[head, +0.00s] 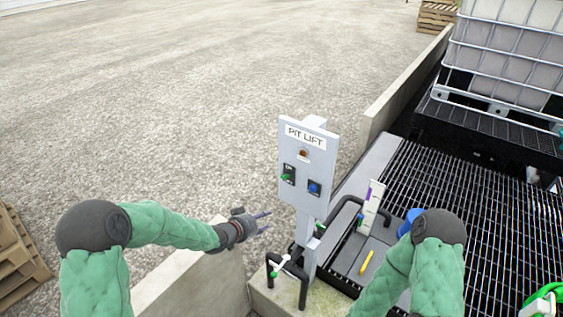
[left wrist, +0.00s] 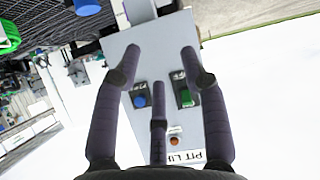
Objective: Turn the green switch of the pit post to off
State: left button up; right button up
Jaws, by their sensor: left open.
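The pit post is a grey panel (head: 304,205) labelled PIT LIFT, standing upright on a concrete block. The green switch (head: 287,177) is on its left side and the blue switch (head: 314,188) on its right, with an orange lamp (head: 303,153) above. My left gripper (head: 265,222) is open and empty, left of the post and lower than the switches, apart from them. In the left wrist view the panel appears upside down between the spread fingers, with the green switch (left wrist: 186,98) near the right finger. The switch's exact setting is too small to read. My right gripper is not visible; only its arm shows.
Black guard rails (head: 287,268) stand around the post's foot. A low concrete wall (head: 200,285) runs below my left forearm. A dark grating (head: 450,190) and a caged tank (head: 510,50) lie to the right. The gravel ground behind the post is clear.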

pick_arm(q)
jog(key=m+t+h+p, duration=0.1)
jog(key=m+p, duration=0.1)
jog(key=p, duration=0.1)
send_near(285, 176)
jog(key=s+a, duration=0.1)
jog(key=x, duration=1)
jog(key=shift+w+f+p, duration=0.2)
jog(key=shift+p, duration=0.2)
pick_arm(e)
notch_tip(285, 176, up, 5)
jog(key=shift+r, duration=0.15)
